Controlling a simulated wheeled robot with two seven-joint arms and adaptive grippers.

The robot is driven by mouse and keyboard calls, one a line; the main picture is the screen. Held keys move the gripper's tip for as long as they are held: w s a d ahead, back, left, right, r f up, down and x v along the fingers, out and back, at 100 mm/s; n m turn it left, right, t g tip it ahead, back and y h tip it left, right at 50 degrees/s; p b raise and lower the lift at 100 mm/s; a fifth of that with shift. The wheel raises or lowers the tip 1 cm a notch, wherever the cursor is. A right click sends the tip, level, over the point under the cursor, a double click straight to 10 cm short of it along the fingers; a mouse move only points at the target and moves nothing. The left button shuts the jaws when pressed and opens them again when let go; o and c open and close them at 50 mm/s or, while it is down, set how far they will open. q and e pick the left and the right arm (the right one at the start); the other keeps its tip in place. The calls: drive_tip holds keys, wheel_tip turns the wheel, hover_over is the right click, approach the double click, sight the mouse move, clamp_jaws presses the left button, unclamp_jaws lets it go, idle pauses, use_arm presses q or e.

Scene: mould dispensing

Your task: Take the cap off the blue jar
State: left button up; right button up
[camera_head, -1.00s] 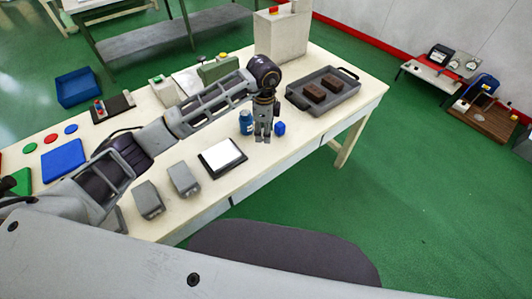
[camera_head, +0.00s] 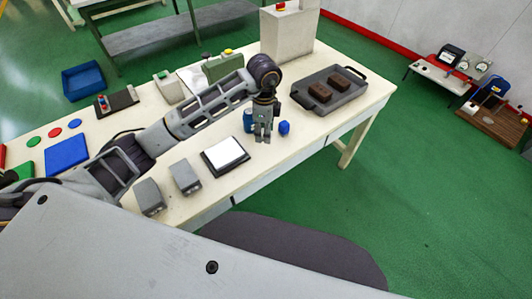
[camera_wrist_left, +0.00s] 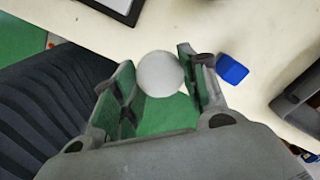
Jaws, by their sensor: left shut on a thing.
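The blue jar (camera_head: 248,120) stands on the table in the head view, just left of my left gripper (camera_head: 263,136) and partly covered by it. The gripper points down. In the left wrist view, my left gripper (camera_wrist_left: 158,85) is shut on a pale round thing (camera_wrist_left: 160,74) held between its fingertips. Its shape fits a cap seen from above, but I cannot tell for sure that it is the jar's cap. A small blue block-like thing (camera_head: 284,128) lies right of the gripper; it also shows in the wrist view (camera_wrist_left: 232,69). My right gripper is not in view.
A grey tray (camera_head: 306,105) with two brown blocks stands right of the gripper. A black-framed white pad (camera_head: 225,155) and two grey boxes (camera_head: 184,177) lie nearer me. A pale box-shaped stand (camera_head: 289,38) rises behind. The table front below the gripper is clear.

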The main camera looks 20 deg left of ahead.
use_arm(q)
hover_over(265, 153)
drive_tip(key=shift+s+f, duration=0.1)
drive_tip(key=shift+f, duration=2.45)
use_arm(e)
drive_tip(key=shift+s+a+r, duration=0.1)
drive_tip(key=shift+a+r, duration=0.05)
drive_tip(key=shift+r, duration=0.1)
use_arm(q)
drive_tip(key=shift+f, duration=0.7)
wheel_tip(265, 153, down, 3)
drive_tip(key=shift+r+p, duration=0.1)
drive_tip(key=shift+p, duration=0.3)
drive_tip(key=shift+f, duration=0.4)
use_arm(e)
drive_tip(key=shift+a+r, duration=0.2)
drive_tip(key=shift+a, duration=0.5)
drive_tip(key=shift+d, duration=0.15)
